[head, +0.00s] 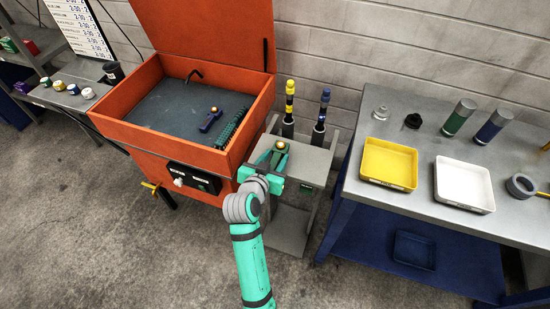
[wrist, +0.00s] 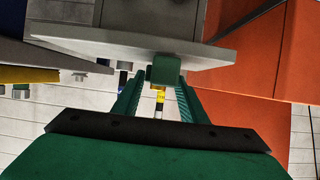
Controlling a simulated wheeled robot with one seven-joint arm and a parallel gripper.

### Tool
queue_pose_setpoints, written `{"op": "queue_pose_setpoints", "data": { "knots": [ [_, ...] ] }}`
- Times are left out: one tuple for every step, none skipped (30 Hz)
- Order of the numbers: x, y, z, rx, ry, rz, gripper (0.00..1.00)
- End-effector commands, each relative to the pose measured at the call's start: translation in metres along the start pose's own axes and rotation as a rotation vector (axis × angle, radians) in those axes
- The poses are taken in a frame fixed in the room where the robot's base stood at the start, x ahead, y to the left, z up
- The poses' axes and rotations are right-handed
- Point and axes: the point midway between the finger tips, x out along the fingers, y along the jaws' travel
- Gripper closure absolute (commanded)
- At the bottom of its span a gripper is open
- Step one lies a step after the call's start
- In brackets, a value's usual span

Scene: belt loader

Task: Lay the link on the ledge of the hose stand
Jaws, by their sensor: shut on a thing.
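My gripper (head: 277,156) is shut on the link, a small green piece with a brass-coloured round part (head: 281,146). In the wrist view the link (wrist: 164,69) shows as a green block between the two ribbed fingertips (wrist: 160,90). The hose stand is a grey stand with a flat ledge (head: 313,163), and my gripper is at the ledge's left part. In the wrist view the link overlaps the edge of the grey ledge (wrist: 110,45); I cannot tell whether they touch. A yellow-and-black hose (head: 289,100) and a blue-and-black hose (head: 322,110) stand upright behind the ledge.
An orange open-lidded bin (head: 150,142) stands close on the left, with a blue link (head: 210,119) and a dark green ribbed strip (head: 232,127) inside. A grey bench on the right holds a yellow tray (head: 389,183) and a white tray (head: 464,206). The ledge's right part is bare.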

Motion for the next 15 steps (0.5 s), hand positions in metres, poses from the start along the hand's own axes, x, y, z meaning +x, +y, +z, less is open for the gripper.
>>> {"op": "queue_pose_setpoints", "data": {
  "knots": [
    [0.0,0.0002,-0.0007,0.001,0.003,0.0,1.0],
    [0.0002,0.0002,-0.0003,0.001,0.003,0.0,1.0],
    [0.0005,0.0002,0.0003,0.001,0.003,0.0,1.0],
    [0.0007,0.0002,0.0008,0.0,0.003,0.0,1.0],
    [0.0008,0.0003,0.0013,0.0,0.003,0.0,1.0],
    [0.0011,0.0003,0.0019,0.0,0.002,0.0,1.0],
    [0.0013,0.0003,0.0023,0.0,0.002,0.0,1.0],
    [0.0015,0.0003,0.0028,0.0,0.002,0.001,1.0],
    [0.0017,0.0003,0.0034,0.0,0.002,0.001,1.0],
    [0.0019,0.0003,0.0039,0.0,0.002,0.001,1.0],
    [0.0021,0.0003,0.0043,0.0,0.002,0.001,1.0],
    [0.0023,0.0003,0.0049,0.0,0.002,0.001,1.0],
    [0.0025,0.0003,0.0053,0.0,0.003,0.0,1.0],
    [0.0027,0.0003,0.0058,0.0,0.003,0.0,1.0],
    [0.0029,0.0003,0.0064,0.0,0.003,0.0,1.0]
  ]
}}
